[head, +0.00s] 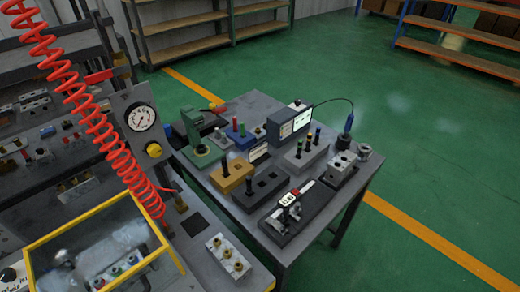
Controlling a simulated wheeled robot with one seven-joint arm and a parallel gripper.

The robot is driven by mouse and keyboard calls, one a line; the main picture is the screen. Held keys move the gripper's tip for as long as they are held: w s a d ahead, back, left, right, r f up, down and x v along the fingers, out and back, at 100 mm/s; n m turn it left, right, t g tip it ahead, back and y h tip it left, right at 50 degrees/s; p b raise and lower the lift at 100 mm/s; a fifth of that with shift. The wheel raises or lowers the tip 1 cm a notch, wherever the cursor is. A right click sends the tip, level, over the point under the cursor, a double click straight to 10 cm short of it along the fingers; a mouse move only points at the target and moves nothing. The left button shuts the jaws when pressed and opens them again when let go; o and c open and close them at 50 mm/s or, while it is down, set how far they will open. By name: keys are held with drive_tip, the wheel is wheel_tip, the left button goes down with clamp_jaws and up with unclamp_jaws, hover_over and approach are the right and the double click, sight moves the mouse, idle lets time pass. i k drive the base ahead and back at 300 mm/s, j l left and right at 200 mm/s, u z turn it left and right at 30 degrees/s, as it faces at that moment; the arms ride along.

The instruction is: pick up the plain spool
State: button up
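I cannot tell for certain which part is the plain spool at this size. A grey block (302,158) on the table holds several dark upright pegs, some with green or yellow bands. One of them, at its right end, looks plain dark (317,135). A yellow-orange block (236,179) holds one dark upright peg (249,186). A dark block (262,189) beside it has square recesses in its top that look empty. My gripper is not in this view.
The grey table (220,205) also bears a blue block with coloured pegs (240,136), a green press (197,145), a screen box (290,121), a silver valve block (341,168) and a black clamp fixture (294,215). A red coiled hose (85,105) hangs at left. Green floor at right is clear.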

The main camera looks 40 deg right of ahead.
sight(286, 210)
drive_tip(key=k+l+z, duration=0.2)
drive_tip(key=k, duration=0.2)
drive_tip(key=k+l+z, duration=0.25)
drive_tip(key=k, duration=0.2)
drive_tip(key=j, duration=0.1)
